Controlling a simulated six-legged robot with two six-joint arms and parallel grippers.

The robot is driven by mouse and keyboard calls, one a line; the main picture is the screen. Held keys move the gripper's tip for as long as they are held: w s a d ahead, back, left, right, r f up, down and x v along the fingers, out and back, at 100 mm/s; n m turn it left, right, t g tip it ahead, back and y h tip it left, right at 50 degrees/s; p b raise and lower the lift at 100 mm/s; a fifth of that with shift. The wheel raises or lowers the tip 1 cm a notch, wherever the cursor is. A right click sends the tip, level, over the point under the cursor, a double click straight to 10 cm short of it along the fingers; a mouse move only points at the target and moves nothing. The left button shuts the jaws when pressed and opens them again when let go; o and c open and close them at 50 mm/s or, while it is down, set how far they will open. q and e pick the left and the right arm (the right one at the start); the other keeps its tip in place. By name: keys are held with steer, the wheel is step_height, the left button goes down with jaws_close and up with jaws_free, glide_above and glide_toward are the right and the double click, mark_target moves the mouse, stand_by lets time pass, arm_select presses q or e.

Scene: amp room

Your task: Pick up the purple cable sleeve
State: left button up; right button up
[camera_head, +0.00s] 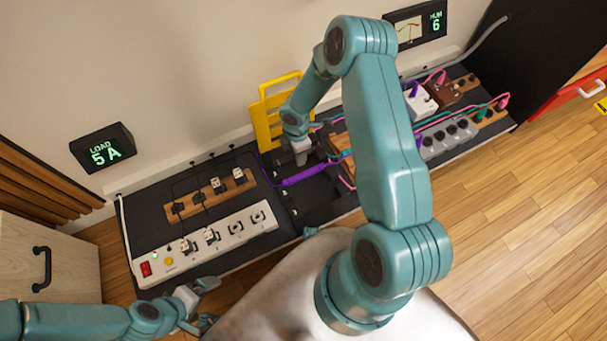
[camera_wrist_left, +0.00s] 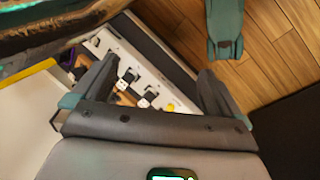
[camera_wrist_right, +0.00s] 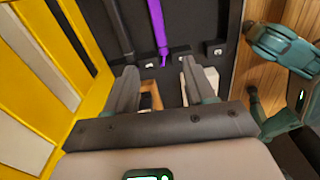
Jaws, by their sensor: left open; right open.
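The purple cable sleeve (camera_head: 303,176) lies on the dark board, in the black section right of the white power strip. In the right wrist view the sleeve (camera_wrist_right: 159,28) runs down from the top edge to a point just beyond and between the fingertips. My right gripper (camera_head: 300,155) is over the board beside the sleeve, open and empty (camera_wrist_right: 160,72); its fingertips are partly hidden in the head view. My left gripper (camera_head: 207,289) is in front of the power strip, away from the sleeve. It is open and empty in the left wrist view (camera_wrist_left: 152,68).
The white power strip (camera_head: 209,238) and a wooden strip with plugs (camera_head: 210,195) lie left of the sleeve. A yellow rack (camera_head: 266,122) stands behind it. Pink and teal cables, a grey socket strip (camera_head: 448,136) and plug blocks are to the right. Wooden floor (camera_head: 500,200) is clear.

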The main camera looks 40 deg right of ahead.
steer(key=f+b, duration=0.1)
steer(key=f, duration=0.2)
steer(key=f+b, duration=0.1)
steer(key=f, duration=0.3)
steer(key=d+f+b, duration=0.1)
steer(key=f+b, duration=0.1)
steer(key=f, duration=0.2)
steer(key=shift+w+f, duration=0.1)
steer(key=shift+f, duration=0.05)
steer(key=f+b, duration=0.1)
steer(key=f, duration=0.1)
steer(key=f+b, duration=0.2)
steer(key=f, duration=0.1)
steer(key=shift+s+a+f, duration=0.15)
steer(key=shift+s+f, duration=0.05)
steer(key=shift+f, duration=0.05)
arm_select(q)
step_height(320, 180, down, 7)
steer(key=w+a, duration=0.1)
steer(key=shift+w+r+n+t, duration=0.15)
steer(key=shift+w+n+t, duration=0.05)
steer(key=shift+n+t, duration=0.1)
arm_select(e)
steer(key=shift+r, duration=0.15)
arm_select(q)
steer(key=shift+a, duration=0.1)
arm_select(e)
jaws_close()
